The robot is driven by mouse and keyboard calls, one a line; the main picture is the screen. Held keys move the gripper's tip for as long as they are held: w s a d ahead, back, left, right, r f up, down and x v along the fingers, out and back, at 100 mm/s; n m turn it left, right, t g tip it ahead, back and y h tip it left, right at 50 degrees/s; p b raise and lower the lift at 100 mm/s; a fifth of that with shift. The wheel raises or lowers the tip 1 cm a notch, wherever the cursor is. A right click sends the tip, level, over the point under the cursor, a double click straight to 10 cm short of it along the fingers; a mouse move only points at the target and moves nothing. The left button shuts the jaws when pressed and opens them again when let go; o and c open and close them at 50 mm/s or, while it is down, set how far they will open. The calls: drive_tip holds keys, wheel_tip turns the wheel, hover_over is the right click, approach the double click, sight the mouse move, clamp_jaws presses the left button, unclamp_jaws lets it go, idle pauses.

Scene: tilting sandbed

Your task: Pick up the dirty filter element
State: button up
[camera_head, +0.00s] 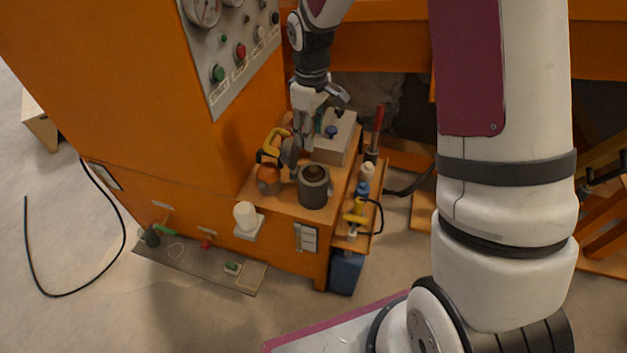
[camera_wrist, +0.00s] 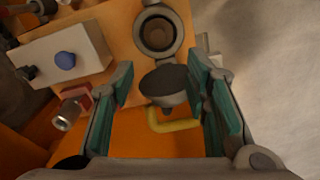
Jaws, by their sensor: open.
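A dark grey cylindrical housing (camera_head: 313,190) stands upright on the orange ledge, open at the top. In the wrist view the housing (camera_wrist: 141,33) has a brown ring-shaped element (camera_wrist: 158,36) inside, which looks like the dirty filter element. A white cylinder (camera_head: 245,214), perhaps a clean element, stands on a small bracket left of the housing. My gripper (camera_head: 303,140) is open above the ledge, behind the housing. In the wrist view its teal-padded fingers (camera_wrist: 161,82) straddle a grey bowl with a yellow handle (camera_wrist: 165,87); whether they are level with it I cannot tell.
A light box with a blue knob (camera_head: 345,136) stands behind the housing. An orange rounded part (camera_head: 268,179) lies left of it. The orange cabinet wall (camera_head: 150,80) rises close at left.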

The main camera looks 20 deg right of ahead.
hover_over(314, 168)
drive_tip(key=f, duration=0.6)
drive_tip(key=shift+a+f, duration=0.3)
drive_tip(key=shift+f, duration=0.05)
drive_tip(key=shift+d+f+b, duration=0.15)
drive_tip(key=shift+f+b, duration=0.05)
drive_tip(key=shift+f, duration=1.15)
drive_tip(key=shift+d+f+b, duration=0.1)
drive_tip(key=shift+f+b, duration=0.05)
drive_tip(key=shift+f, duration=1.2)
clamp_jaws()
